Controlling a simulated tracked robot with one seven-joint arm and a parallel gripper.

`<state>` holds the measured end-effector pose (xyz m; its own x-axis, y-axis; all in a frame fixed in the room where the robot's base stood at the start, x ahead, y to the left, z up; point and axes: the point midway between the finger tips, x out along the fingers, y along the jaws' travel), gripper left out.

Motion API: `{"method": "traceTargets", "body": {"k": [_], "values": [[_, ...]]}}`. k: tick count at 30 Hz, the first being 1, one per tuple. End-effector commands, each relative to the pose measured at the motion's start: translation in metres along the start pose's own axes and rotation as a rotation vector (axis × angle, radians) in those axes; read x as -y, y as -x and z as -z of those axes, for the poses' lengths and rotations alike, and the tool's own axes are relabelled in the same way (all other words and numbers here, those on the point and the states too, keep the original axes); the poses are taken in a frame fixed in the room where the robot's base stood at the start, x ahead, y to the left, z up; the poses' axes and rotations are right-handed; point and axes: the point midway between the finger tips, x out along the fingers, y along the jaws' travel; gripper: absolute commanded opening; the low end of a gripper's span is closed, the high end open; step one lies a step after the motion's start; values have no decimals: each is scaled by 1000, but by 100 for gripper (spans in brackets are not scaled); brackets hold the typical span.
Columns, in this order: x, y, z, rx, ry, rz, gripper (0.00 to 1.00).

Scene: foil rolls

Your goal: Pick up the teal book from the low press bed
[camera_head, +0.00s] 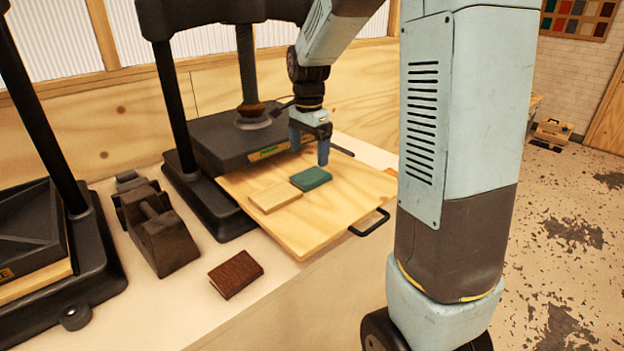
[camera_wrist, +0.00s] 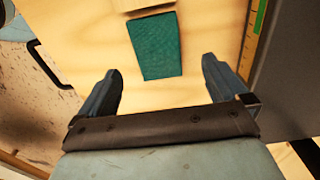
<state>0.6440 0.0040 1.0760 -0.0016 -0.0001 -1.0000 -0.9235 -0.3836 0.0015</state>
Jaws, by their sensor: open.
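The teal book (camera_head: 311,178) lies flat on the pale wooden press bed (camera_head: 335,215), which sticks out from under the dark press. In the wrist view the teal book (camera_wrist: 155,46) is just beyond my fingertips, roughly centred between them. My gripper (camera_head: 310,145) is above the bed at the book's far side. In the wrist view my gripper (camera_wrist: 160,75) has its two blue fingers wide apart with nothing between them. A light tan wooden block or book (camera_head: 275,196) lies on the bed just left of the teal book.
The black press (camera_head: 228,140) stands behind the bed, its post near my arm. A black handle (camera_head: 370,222) is on the bed's front edge. A brown book (camera_head: 236,274) and a dark tape dispenser (camera_head: 156,225) lie on the bench to the left. The bed's right part is clear.

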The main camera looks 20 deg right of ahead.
Motion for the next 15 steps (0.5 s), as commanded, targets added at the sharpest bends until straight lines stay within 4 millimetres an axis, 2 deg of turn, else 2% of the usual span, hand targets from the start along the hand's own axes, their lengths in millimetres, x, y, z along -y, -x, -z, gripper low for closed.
{"method": "traceTargets", "body": {"k": [8,15], "values": [[-1,-18,0,0,0,0,100],[-3,-49,3,1,-1,-2,100]]}}
